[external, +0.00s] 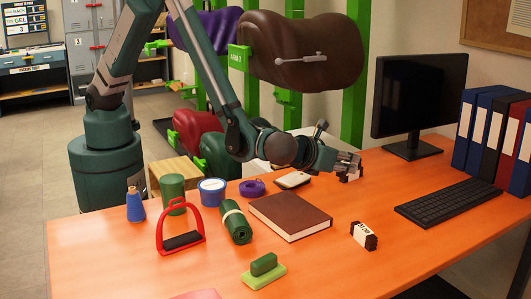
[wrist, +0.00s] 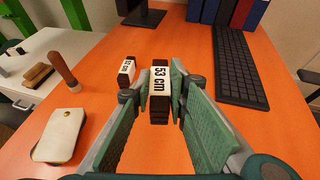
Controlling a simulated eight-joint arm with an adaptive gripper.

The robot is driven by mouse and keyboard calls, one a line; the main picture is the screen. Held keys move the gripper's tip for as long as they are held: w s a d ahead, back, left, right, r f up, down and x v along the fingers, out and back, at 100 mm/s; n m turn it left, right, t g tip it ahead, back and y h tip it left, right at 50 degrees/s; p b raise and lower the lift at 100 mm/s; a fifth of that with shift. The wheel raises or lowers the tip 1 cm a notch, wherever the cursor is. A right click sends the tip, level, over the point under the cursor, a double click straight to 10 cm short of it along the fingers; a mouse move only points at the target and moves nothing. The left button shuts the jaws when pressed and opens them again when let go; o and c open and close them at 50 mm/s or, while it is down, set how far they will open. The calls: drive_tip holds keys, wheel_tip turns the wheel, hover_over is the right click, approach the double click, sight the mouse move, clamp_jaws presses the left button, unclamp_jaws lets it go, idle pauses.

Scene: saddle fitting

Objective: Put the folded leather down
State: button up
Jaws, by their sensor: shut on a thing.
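In the wrist view, a dark folded leather with a white band marked "53 cm" (wrist: 160,91) sits upright between the green-padded fingers of my gripper (wrist: 158,98). My gripper is shut on it. In the external view my gripper (external: 349,168) is over the table's back half, left of the monitor, and a small dark part of the leather shows at its tips. I cannot tell whether its lower end touches the table. A second banded leather (wrist: 126,73) stands just left of and beyond the held one.
Another banded dark leather (external: 364,236) lies near the front of the orange table (external: 320,270). A brown book (external: 290,215), a pale case (external: 293,180), a keyboard (external: 450,203) and a monitor (external: 418,95) are around.

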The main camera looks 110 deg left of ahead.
drive_tip(key=s+a+r+g+p, duration=0.1)
drive_tip(key=s+a, duration=0.2)
drive_tip(key=a, duration=1.6)
drive_tip(key=s+a+r+p, duration=0.15)
drive_tip(key=s+a, duration=0.25)
drive_tip(key=a, duration=1.4)
drive_tip(key=s+a+f+n+g+b, duration=0.2)
drive_tip(key=s+a+f, duration=0.2)
drive_tip(key=a, duration=0.4)
drive_tip(key=s+a+f+n+g+y+b, duration=0.1)
drive_tip(key=s+a+f+n+g+b, duration=0.1)
drive_tip(key=s+a+f, duration=0.2)
drive_tip(key=s+a+f+n+g+y+b, duration=0.1)
drive_tip(key=s+a+f+n+g+b, duration=0.1)
drive_tip(key=a+f, duration=0.7)
drive_tip(key=s+a+b, duration=0.1)
drive_tip(key=s+a, duration=0.1)
drive_tip(key=a, duration=0.2)
drive_tip(key=shift+s+a, duration=0.3)
drive_tip(key=shift+a, duration=0.1)
drive_tip(key=shift+f, duration=0.1)
drive_tip(key=shift+f, duration=0.15)
drive_tip(key=shift+f+b, duration=0.85)
drive_tip(key=shift+f, duration=2.15)
drive_tip(key=shift+f+b, duration=0.55)
drive_tip(key=shift+f, duration=1.3)
